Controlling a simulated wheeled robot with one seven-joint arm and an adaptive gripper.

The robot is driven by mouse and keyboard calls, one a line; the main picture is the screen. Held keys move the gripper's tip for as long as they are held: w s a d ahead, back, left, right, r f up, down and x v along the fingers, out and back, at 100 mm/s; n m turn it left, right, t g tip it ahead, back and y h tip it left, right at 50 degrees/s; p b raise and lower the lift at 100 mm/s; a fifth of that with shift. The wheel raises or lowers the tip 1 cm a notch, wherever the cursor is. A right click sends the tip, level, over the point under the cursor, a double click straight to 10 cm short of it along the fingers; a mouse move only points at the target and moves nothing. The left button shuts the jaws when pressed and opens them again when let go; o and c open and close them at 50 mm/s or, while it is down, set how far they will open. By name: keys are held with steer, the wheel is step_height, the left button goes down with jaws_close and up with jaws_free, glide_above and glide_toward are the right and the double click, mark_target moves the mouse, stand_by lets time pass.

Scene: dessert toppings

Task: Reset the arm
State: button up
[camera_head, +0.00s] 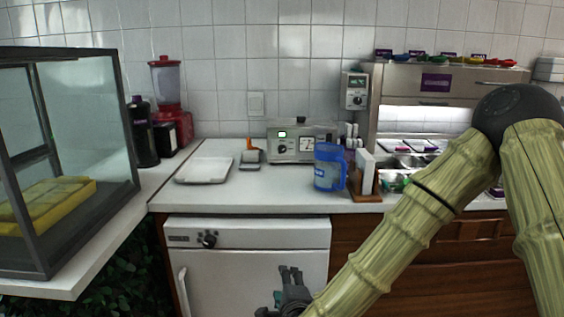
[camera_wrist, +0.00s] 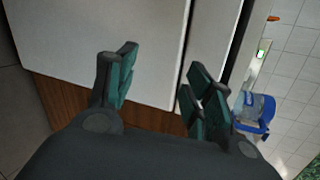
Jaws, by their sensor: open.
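My arm, with a bamboo-like look, comes in from the right in the head view and bends down in front of the counter. My gripper (camera_head: 290,287) is low, in front of the white under-counter appliance (camera_head: 248,255). In the wrist view my gripper (camera_wrist: 158,85) has its dark green fingers apart, with nothing between them. The white appliance front (camera_wrist: 100,40) and a brown wooden panel lie beyond the fingers.
A blue pitcher (camera_head: 327,168) stands on the counter near its front edge, beside a napkin holder (camera_head: 363,172). A white tray (camera_head: 203,171) lies on the left of the counter (camera_head: 262,191). A glass case (camera_head: 95,135) stands far left. A topping station (camera_head: 432,95) is at right.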

steer(key=s+d+f+n+g, duration=0.25)
steer(key=s+f, duration=0.25)
steer(key=f, duration=0.3)
steer(key=s+d+f+n+g, duration=0.25)
steer(key=s+f+n, duration=0.2)
steer(key=f, duration=0.45)
steer(key=s+d+f+n+g, duration=0.25)
steer(key=s+f, duration=0.25)
steer(key=f, duration=0.3)
steer(key=s+d+f+n+g+h, duration=0.1)
steer(key=s+d+f+n+g, duration=0.2)
steer(key=s+d+f+n, duration=0.55)
steer(key=s+d+f+n+g+h, duration=0.1)
steer(key=s+d+f+g, duration=0.35)
steer(key=s, duration=0.95)
step_height(320, 180, up, 23)
steer(key=t+p, duration=0.1)
steer(key=p, duration=2)
steer(key=shift+w+d+f, duration=0.15)
steer(key=shift+w+d, duration=0.05)
steer(key=shift+d, duration=0.25)
